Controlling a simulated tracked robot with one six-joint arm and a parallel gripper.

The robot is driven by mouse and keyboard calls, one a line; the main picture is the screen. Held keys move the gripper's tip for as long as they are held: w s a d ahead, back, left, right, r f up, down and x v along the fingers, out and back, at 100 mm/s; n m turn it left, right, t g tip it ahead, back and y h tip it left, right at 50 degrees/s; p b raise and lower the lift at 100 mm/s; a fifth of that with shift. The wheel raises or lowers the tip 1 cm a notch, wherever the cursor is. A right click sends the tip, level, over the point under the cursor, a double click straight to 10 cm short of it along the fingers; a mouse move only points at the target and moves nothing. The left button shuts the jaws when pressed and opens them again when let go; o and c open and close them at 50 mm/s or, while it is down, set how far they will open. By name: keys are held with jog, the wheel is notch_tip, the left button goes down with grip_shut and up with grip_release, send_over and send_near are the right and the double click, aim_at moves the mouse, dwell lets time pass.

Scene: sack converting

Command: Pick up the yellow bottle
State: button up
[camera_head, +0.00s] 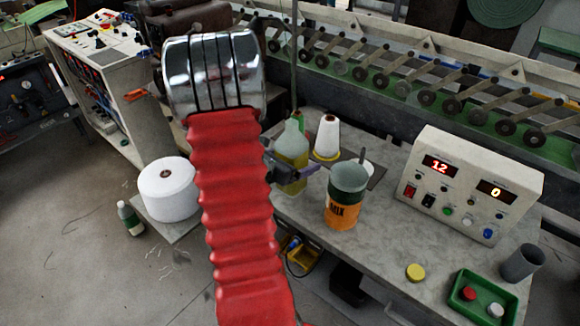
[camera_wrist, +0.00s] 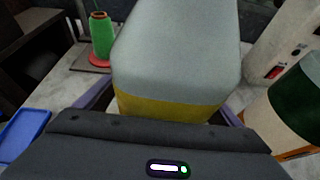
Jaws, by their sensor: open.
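The yellow bottle (camera_head: 291,148) stands upright near the left edge of the grey table in the head view, pale at the top with yellow below. In the wrist view the bottle (camera_wrist: 172,105) fills the middle, grey above and yellow at its lower part. My gripper (camera_head: 291,173) is at the bottle's lower half, with its purple fingers open. In the wrist view one finger shows on each side of the bottle. Whether either finger touches it cannot be told. My red-sleeved arm hides part of the scene left of the bottle.
An orange MIX container (camera_head: 343,212) stands close to the right of the bottle. A white cone spool (camera_head: 327,138) is behind it. A control box (camera_head: 468,185), a yellow lid (camera_head: 415,272) and a green tray (camera_head: 460,296) are farther right. The wrist view shows a blue tray (camera_wrist: 24,136) and green spool (camera_wrist: 103,38).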

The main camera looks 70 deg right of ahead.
jog(key=shift+c, duration=0.3)
jog(key=c, duration=1.2)
jog(key=shift+d+r, duration=0.1)
jog(key=shift+r, duration=0.05)
jog(key=shift+r, duration=4.8)
